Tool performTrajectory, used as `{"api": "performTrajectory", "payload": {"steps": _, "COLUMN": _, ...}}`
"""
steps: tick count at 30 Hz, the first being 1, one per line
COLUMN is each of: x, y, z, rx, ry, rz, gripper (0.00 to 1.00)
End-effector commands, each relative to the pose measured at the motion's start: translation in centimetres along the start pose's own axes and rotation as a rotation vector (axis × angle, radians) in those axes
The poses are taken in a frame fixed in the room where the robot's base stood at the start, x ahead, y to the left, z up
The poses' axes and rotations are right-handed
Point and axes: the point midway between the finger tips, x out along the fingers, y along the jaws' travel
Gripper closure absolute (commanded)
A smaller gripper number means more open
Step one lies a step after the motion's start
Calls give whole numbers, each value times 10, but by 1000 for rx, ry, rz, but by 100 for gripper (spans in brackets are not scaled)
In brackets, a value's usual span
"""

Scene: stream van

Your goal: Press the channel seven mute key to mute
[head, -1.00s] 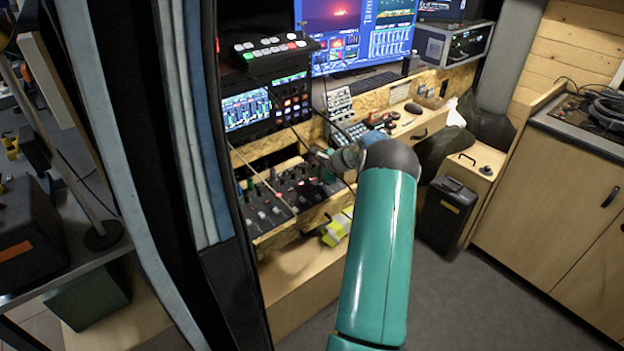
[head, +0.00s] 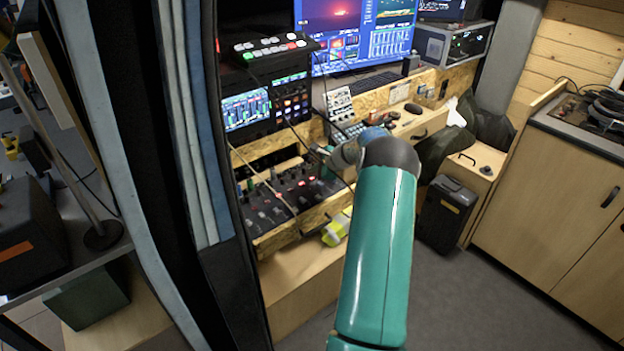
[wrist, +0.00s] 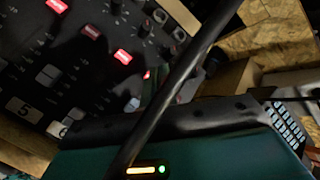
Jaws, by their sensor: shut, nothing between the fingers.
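The mixer (head: 275,212), a dark panel with knobs, faders and red-lit keys, lies on a wooden shelf in the head view. In the wrist view its panel (wrist: 30,70) fills the left, with labels 5 and 6 at the lower left. A slanted row of red-lit keys (wrist: 123,56) runs above the faders. The small red key (wrist: 147,75) at the row's right end looks to be in the channel right of 6, but its label is hidden. My gripper (head: 327,154) is shut and empty over the mixer's right part. Its fingertips and any contact are unclear.
A black cable (wrist: 185,75) crosses close in front of the wrist camera. A lit screen unit (head: 246,110) and monitor (head: 352,38) stand behind the mixer. A dark curtain edge (head: 225,270) stands to the left. The floor (head: 470,300) at right is clear.

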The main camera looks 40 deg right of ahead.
Motion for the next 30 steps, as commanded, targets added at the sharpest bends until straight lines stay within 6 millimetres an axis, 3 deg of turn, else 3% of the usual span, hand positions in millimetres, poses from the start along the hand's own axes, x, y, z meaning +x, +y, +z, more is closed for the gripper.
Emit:
{"api": "performTrajectory", "payload": {"steps": 8, "x": -5, "y": -4, "z": 3, "rx": -1, "ry": 1, "rz": -1, "gripper": 100}}
{"api": "performTrajectory", "payload": {"steps": 22, "x": -33, "y": -25, "z": 24, "rx": -1, "ry": 1, "rz": -2, "gripper": 100}}
{"api": "performTrajectory", "payload": {"steps": 30, "x": -35, "y": -26, "z": 25, "rx": 0, "ry": 0, "rz": -1, "gripper": 100}}
